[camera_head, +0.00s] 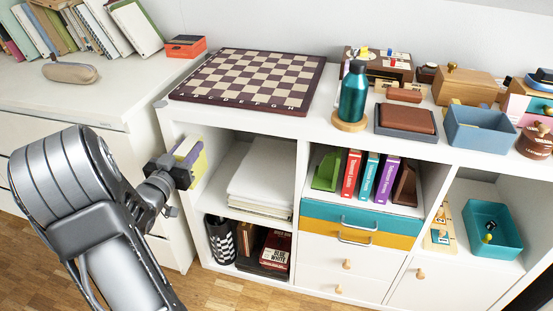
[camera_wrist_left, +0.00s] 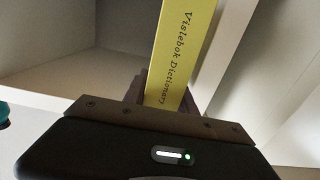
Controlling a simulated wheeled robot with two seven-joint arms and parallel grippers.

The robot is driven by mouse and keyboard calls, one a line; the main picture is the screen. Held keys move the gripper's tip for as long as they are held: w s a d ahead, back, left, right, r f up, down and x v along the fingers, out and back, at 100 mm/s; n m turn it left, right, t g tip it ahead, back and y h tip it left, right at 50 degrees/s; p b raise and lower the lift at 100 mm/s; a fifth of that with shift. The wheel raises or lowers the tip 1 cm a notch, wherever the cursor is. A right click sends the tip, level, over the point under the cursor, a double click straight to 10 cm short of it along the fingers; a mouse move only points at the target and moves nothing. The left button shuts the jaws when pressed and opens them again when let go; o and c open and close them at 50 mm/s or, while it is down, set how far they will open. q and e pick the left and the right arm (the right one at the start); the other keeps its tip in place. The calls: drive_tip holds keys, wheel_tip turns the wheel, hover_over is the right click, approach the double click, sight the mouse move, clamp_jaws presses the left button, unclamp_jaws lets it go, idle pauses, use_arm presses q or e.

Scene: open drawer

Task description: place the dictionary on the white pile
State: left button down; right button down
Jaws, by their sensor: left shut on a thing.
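The dictionary (camera_wrist_left: 180,50) is a yellow book with "Vislebok Dictionary" on its spine, held upright in the left wrist view. It also shows in the head view as a yellow and purple block (camera_head: 198,164). My left gripper (camera_head: 183,168) is shut on it, at the left front of the upper left shelf compartment. The jaws (camera_wrist_left: 164,104) clasp the book's near end in the wrist view. The white pile (camera_head: 262,178) is a stack of white sheets or folders in that compartment, to the right of the dictionary and apart from it. My right gripper is not in view.
The compartment's right wall (camera_head: 301,165) bounds the pile. A chessboard (camera_head: 250,80) lies on the cabinet top above. Below are a checkered cup (camera_head: 220,240) and boxes (camera_head: 275,250). Books (camera_head: 370,178) stand in the middle compartment. Bare shelf shows left of the pile.

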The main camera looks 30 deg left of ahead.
use_arm(q)
drive_tip(key=shift+r, duration=0.15)
drive_tip(key=w+d+f+b, duration=0.2)
drive_tip(key=w+d+b, duration=0.1)
drive_tip(key=w+d, duration=1)
drive_tip(key=shift+w+d+b, duration=0.15)
drive_tip(key=shift+w+b, duration=0.25)
drive_tip(key=shift+w, duration=0.25)
drive_tip(key=shift+f, duration=0.2)
wheel_tip(320, 180, down, 5)
drive_tip(key=shift+w+d+r+b, duration=0.15)
drive_tip(key=shift+r+b, duration=0.05)
drive_tip(key=shift+b, duration=1.05)
